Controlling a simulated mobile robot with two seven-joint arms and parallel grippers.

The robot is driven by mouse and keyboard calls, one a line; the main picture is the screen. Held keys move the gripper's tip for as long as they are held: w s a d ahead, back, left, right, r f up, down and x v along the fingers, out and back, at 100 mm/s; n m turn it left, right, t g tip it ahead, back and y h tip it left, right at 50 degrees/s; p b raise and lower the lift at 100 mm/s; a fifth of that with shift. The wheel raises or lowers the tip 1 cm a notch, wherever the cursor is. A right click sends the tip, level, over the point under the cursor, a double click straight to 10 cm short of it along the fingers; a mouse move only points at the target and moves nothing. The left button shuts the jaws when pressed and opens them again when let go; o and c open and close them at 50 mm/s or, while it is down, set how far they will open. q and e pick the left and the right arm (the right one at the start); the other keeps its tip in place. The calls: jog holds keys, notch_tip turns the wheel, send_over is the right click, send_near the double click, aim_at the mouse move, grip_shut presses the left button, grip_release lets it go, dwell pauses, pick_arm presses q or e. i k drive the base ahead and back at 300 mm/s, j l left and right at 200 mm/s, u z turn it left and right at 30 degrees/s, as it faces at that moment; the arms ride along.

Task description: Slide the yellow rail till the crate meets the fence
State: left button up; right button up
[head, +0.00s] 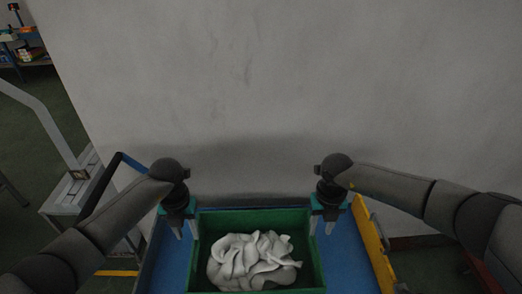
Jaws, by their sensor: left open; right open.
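A yellow rail (371,243) runs along the right side of that surface, apart from the crate. My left gripper (186,229) is open at the crate's far left corner, pointing down. My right gripper (321,226) is open at the far right corner, pointing down. I cannot tell whether either touches the crate. The crate's near edge is at the picture's bottom. I cannot make out which part is the fence.
A large grey wall (260,90) rises just behind the blue surface. A grey machine or stand (75,190) is at the left. Shelves with small items (25,50) are far back at the top left. A strip of blue surface between crate and yellow rail is bare.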

aim_at(387, 281)
jog(key=k, duration=1)
